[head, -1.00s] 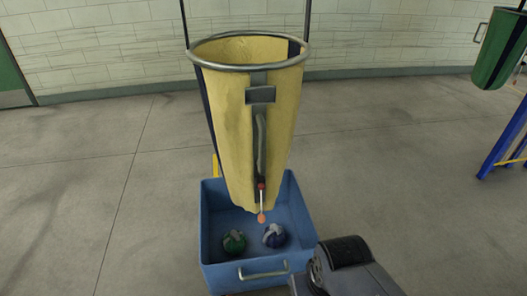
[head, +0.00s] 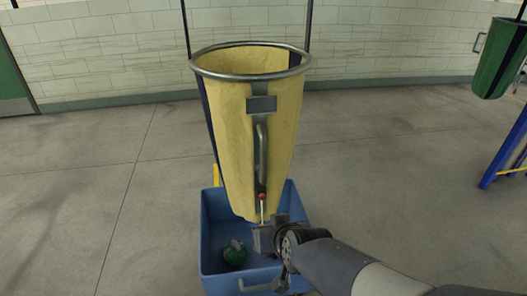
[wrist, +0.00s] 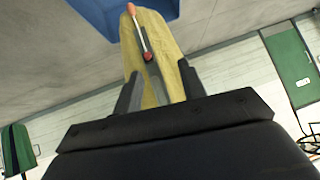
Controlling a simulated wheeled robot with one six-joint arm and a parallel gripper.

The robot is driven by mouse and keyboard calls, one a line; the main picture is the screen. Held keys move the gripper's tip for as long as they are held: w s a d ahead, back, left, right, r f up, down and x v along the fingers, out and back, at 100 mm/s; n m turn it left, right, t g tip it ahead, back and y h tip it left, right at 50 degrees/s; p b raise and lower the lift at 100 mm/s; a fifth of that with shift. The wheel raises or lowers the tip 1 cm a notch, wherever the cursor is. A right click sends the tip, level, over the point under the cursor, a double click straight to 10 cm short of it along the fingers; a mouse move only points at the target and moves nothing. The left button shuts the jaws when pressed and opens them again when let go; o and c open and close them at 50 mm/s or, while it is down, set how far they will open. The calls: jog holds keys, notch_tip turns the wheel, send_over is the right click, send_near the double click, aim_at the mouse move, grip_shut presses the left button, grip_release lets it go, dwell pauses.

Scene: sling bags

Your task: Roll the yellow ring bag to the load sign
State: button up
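The yellow ring bag (head: 232,130) hangs upright from a metal ring (head: 250,75), its lower end over a blue bin. It has a dark plate (head: 261,104) and a grey vertical handle (head: 261,150) on its front. A thin pale rod with a red knob (head: 262,196) hangs below the handle. My gripper (head: 266,238) is low in front of the bag's lower end, hiding the rod's tip. In the wrist view the fingers (wrist: 160,90) are apart, with the yellow bag (wrist: 162,38) beyond them and nothing visibly held. No load sign is seen.
A green bag (head: 497,58) hangs at the right above a blue stand (head: 508,150). A green door (head: 12,85) is at the left. The concrete floor (head: 70,200) on the left is clear.

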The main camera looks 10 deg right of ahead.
aim_at(263, 153)
jog(key=w+r+m+t+h, duration=0.1)
jog(key=w+r+t, duration=0.1)
jog(key=w, duration=0.5)
jog(key=w+d+r+t+h+p, duration=0.1)
jog(key=w+r+t+h, duration=0.1)
jog(key=w, duration=0.5)
jog(key=w+d+r+m+t+h, duration=0.1)
jog(key=w+t, duration=0.3)
jog(key=w, duration=0.4)
jog(key=shift+d+r+m+h+p, duration=0.15)
jog(key=shift+r+m+h+p, duration=0.2)
jog(key=shift+r+h, duration=0.4)
jog(key=shift+r, duration=0.1)
grip_shut()
